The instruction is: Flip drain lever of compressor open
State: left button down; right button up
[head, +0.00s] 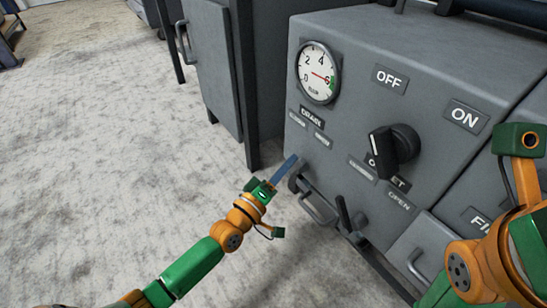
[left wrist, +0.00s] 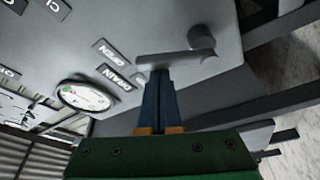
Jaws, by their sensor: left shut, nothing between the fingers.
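The grey compressor (head: 340,130) fills the right of the head view. Its drain lever (head: 295,177) is a small grey handle below the DRAIN label (head: 311,117). In the left wrist view the lever (left wrist: 168,60) runs left from its round pivot (left wrist: 203,40). My left gripper (head: 288,164) is shut and empty, its blue fingertips at the lever. In the left wrist view the fingertips (left wrist: 160,72) overlap the lever's edge near its free end; I cannot tell if they touch it. My right arm shows at the right edge, but its fingers are not in view.
A pressure gauge (head: 318,73) sits above the DRAIN label. A black rotary knob (head: 393,147) and a second, dark lever (head: 344,214) are on the panel to the right. A grey handle bar (head: 318,210) juts out below. A grey cabinet (head: 213,65) stands behind; the floor (head: 90,150) at left is clear.

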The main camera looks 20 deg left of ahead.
pick_arm(q)
jog(key=shift+s+d+f+m, duration=0.1)
jog(key=shift+s+d+m, duration=0.1)
jog(key=shift+d+m, duration=0.1)
dwell(0.6)
